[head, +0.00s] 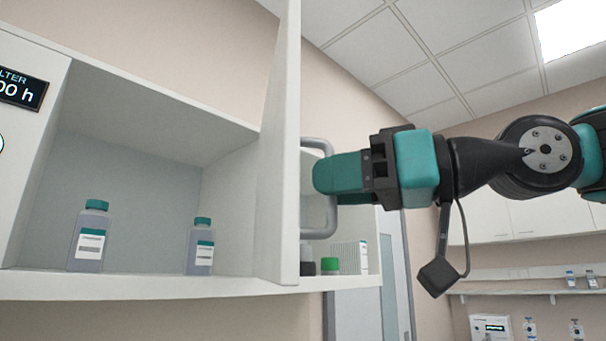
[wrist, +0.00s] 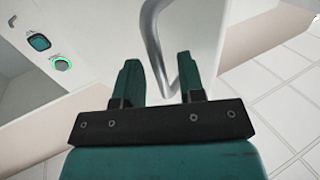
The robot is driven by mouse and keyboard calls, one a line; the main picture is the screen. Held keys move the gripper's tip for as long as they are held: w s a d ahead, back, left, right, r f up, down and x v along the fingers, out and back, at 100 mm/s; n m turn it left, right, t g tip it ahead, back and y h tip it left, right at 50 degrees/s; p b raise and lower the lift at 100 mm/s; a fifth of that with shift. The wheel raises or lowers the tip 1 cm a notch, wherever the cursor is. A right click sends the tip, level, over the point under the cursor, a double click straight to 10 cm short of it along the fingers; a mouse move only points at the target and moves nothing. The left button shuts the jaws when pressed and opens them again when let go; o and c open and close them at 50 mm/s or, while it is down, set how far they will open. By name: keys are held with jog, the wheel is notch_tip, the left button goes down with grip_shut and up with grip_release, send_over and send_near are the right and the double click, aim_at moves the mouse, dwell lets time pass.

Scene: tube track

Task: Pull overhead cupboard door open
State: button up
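The overhead cupboard door (head: 282,150) is a white panel standing out from the cupboard (head: 150,285), seen nearly edge-on in the head view; the cupboard's inside shows to its left. A grey bar handle (head: 331,215) is on the door's right face. My gripper (head: 320,172) is at the handle, its near finger passing in front of the upright bar. In the wrist view, the handle (wrist: 152,32) runs between the two spread fingers of my gripper (wrist: 157,62), closer to the right finger. There is space beside the bar; whether a finger touches it I cannot tell. The door (wrist: 205,30) also shows there.
Two bottles with teal caps (head: 91,236) (head: 201,247) stand inside the cupboard. A green-capped container (head: 330,266) sits on the shelf right of the door. A display panel (head: 22,90) is at far left. The space below the arm looks clear.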

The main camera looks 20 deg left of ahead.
jog(key=shift+a, duration=0.5)
grip_shut()
jog(key=shift+d, duration=0.1)
